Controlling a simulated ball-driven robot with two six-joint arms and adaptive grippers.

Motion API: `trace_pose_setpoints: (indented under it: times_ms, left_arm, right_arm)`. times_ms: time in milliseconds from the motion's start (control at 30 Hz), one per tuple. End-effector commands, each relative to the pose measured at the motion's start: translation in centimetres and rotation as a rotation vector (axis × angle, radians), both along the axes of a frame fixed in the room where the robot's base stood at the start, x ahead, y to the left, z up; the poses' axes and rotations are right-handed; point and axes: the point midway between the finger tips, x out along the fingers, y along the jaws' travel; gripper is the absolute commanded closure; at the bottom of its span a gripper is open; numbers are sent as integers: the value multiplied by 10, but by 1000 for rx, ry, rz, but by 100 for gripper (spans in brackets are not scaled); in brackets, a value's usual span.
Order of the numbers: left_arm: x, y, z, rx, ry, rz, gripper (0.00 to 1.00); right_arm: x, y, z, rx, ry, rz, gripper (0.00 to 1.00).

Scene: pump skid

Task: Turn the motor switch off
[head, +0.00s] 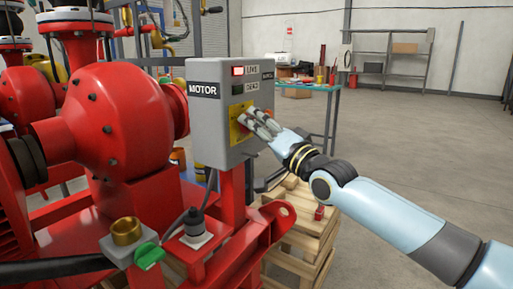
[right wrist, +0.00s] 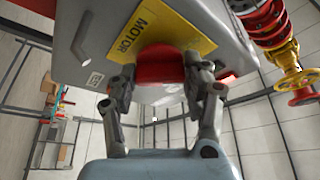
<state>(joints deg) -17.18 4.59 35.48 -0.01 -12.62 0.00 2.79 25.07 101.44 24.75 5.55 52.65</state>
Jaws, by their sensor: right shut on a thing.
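The grey motor box (head: 213,125) carries a black MOTOR label and stands on a red post left of centre. Its front has a yellow plate (head: 236,130), which also shows in the right wrist view (right wrist: 190,44). The red switch knob (right wrist: 160,66) sits on that plate; in the head view my fingers mostly hide it. My right gripper (head: 252,117) is at the plate, its fingers on either side of the knob and shut on it, as the right wrist view (right wrist: 162,78) shows. The LIVE lamp (head: 238,71) looks bright red; the DEAD lamp (head: 238,89) looks dark. My left gripper is not in view.
A large red pump (head: 112,118) fills the left. A wooden pallet stack (head: 304,240) stands below my right arm. The floor at right is clear.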

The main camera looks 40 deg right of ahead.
Motion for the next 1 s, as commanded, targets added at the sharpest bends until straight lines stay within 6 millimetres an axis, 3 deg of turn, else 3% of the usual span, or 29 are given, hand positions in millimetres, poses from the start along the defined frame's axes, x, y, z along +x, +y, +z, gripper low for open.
trace_pose_setpoints:
  times_ms: [33, 133, 233, 567, 700, 1000]
  left_arm:
    - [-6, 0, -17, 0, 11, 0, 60]
    - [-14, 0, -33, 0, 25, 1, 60]
    - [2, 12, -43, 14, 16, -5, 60]
    - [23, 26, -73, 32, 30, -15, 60]
    - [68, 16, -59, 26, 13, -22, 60]
    - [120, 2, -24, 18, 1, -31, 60]
  right_arm:
    - [0, -1, -12, -44, -10, 0, 83]
    - [0, -1, -13, -131, -46, 1, 83]
    - [1, -1, -13, -219, -81, 1, 83]
    - [1, -2, -12, -494, -194, 1, 83]
    - [1, -3, -10, -590, -234, 2, 83]
    - [2, -3, -7, -741, -299, 1, 83]
